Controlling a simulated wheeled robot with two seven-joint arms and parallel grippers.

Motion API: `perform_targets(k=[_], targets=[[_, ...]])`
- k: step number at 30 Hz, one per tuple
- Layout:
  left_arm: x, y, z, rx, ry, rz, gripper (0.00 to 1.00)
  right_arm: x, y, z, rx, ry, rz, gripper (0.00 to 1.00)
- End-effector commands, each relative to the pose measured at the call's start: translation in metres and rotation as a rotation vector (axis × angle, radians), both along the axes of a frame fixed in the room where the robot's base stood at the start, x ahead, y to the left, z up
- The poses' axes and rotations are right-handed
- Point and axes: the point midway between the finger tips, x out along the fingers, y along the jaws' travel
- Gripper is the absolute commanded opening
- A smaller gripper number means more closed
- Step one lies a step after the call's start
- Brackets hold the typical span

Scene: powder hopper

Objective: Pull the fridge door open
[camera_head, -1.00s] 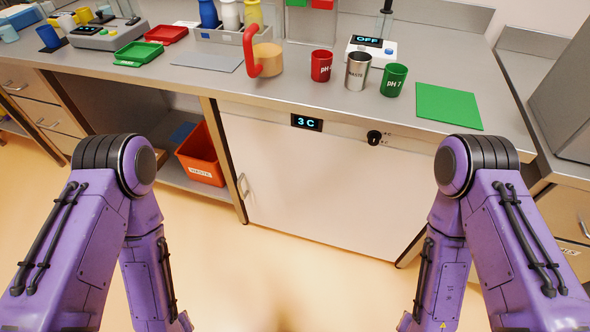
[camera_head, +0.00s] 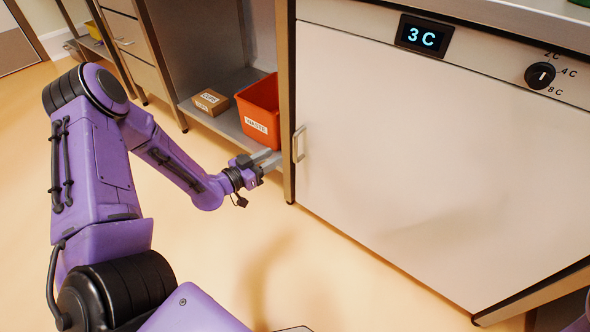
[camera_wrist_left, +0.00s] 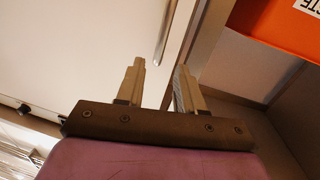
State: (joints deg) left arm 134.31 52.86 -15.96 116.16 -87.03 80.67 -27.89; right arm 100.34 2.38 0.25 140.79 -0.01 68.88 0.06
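The fridge door (camera_head: 410,150) is a white panel under the counter, and it is shut. Its metal handle (camera_head: 299,144) is a small upright bar at the door's left edge. The handle also shows in the left wrist view (camera_wrist_left: 166,36), above the fingers. My left gripper (camera_head: 268,158) is just left of the handle and apart from it. In the left wrist view the left gripper's two fingers (camera_wrist_left: 161,88) are spread with nothing between them. My right gripper is not in view.
An orange waste bin (camera_head: 262,108) and a cardboard box (camera_head: 211,101) stand on the low shelf left of the fridge. A display reading 3 C (camera_head: 424,36) and a dial (camera_head: 540,75) sit above the door. The floor in front is clear.

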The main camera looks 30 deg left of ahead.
Motion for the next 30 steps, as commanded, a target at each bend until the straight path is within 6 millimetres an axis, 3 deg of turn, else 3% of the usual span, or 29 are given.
perform_targets(k=[1, 7, 19, 30], targets=[[0.001, 0.004, -0.012, 0.014, -0.038, -0.011, 0.37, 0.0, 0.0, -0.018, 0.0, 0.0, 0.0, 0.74], [0.012, 0.004, -0.008, 0.044, -0.084, -0.037, 0.37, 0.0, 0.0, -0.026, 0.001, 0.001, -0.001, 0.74], [0.089, -0.018, -0.008, 0.042, -0.078, -0.035, 0.37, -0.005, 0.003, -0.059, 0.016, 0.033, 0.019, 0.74], [0.1, -0.022, -0.005, 0.039, -0.076, -0.035, 0.37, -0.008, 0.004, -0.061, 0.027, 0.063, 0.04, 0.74]])
